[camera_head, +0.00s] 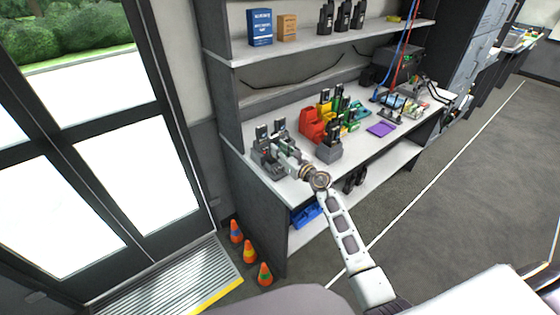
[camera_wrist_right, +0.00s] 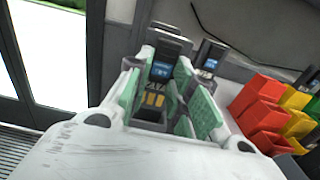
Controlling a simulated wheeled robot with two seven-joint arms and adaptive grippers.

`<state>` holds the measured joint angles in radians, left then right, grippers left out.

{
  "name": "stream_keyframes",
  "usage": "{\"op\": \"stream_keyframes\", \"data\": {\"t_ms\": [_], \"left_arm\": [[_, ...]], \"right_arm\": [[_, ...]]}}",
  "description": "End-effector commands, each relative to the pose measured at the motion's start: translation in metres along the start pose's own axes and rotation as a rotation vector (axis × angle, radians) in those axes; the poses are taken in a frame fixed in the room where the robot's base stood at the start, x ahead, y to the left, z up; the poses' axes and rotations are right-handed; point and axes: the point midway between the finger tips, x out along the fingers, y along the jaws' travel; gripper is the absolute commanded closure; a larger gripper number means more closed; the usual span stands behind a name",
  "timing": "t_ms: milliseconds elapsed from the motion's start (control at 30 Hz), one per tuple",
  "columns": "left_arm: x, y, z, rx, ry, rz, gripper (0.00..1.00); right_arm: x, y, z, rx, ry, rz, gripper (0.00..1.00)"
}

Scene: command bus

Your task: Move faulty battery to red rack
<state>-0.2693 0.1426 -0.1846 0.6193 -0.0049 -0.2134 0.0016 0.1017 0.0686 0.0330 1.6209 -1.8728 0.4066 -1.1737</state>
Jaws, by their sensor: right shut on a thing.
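My right gripper (camera_head: 277,145) is at the grey charger (camera_head: 264,163) on the left end of the bench. In the right wrist view its green-padded fingers (camera_wrist_right: 165,100) are closed around a dark battery (camera_wrist_right: 153,102) with yellow stripes. A dark unit with a lit blue screen (camera_wrist_right: 162,69) stands right behind it. A second such unit (camera_wrist_right: 210,64) is to its right. I cannot tell whether the battery is seated in the charger. The red rack (camera_head: 311,124) is to the right of the charger; it also shows in the right wrist view (camera_wrist_right: 255,105). My left gripper is not in view.
Yellow (camera_head: 324,108) and green racks adjoin the red one. A grey holder with radios (camera_head: 329,152) stands in front of them. A purple pad (camera_head: 381,129) lies to the right. A shelf (camera_head: 330,40) hangs above; cones (camera_head: 249,251) stand on the floor.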

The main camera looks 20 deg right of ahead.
Motion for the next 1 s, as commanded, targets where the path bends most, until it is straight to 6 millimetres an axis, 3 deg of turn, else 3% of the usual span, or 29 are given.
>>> {"op": "stream_keyframes", "data": {"t_ms": [367, 700, 1000], "left_arm": [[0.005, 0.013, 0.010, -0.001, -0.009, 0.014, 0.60], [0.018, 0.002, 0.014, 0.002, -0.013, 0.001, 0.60], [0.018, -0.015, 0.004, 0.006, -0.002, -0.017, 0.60]], "right_arm": [[0.000, 0.000, -0.011, 0.001, 0.001, 0.000, 1.00], [0.000, 0.000, -0.043, 0.001, 0.001, 0.000, 1.00], [0.000, 0.000, -0.045, 0.000, -0.001, 0.000, 1.00]]}}
